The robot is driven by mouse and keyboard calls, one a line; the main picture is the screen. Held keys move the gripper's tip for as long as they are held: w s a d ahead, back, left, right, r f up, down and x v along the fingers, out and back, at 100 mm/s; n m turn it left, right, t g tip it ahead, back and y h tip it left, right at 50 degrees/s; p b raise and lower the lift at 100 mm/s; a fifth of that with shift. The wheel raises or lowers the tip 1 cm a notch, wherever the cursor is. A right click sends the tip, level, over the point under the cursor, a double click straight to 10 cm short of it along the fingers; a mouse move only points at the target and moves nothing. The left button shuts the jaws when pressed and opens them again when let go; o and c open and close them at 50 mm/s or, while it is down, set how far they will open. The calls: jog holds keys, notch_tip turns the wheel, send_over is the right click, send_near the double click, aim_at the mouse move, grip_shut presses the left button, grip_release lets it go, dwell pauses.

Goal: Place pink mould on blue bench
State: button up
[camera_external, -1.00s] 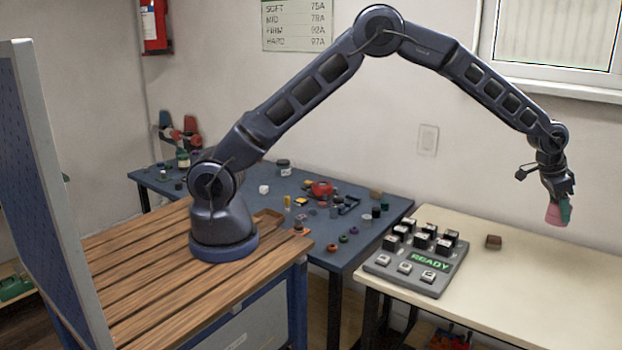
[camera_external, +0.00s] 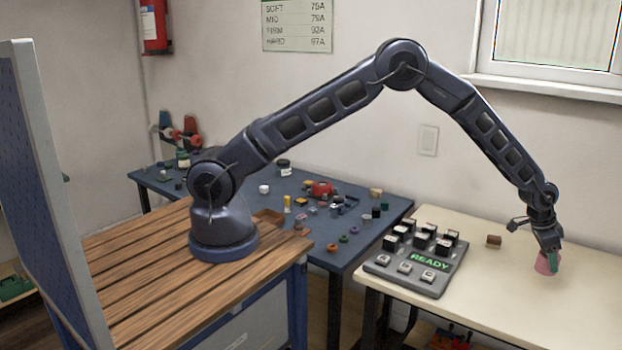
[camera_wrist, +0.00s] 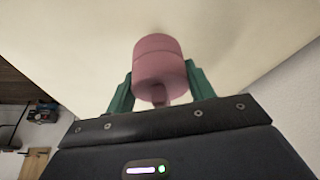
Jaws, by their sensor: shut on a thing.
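The pink mould (camera_external: 543,266) is between the fingers of my gripper (camera_external: 550,258), low over the right part of the cream-topped table (camera_external: 540,300). I cannot tell whether its lower end touches the tabletop. In the wrist view the pink mould (camera_wrist: 158,62) is a rounded cylinder with a seam, and the green fingers of my gripper (camera_wrist: 158,88) are shut on its sides. The blue bench (camera_external: 375,235) stands at the middle, left of the cream table, with many small parts on it.
A grey keypad panel reading READY (camera_external: 418,262) stands at the left of the cream table. A small brown block (camera_external: 493,241) lies between it and my gripper. A red round part (camera_external: 321,188) lies among the clutter on the blue bench. The cream table's front right is clear.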

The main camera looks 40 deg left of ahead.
aim_at(544, 270)
jog(key=shift+f, duration=2.3)
jog(key=shift+f, duration=0.15)
jog(key=o, duration=1.3)
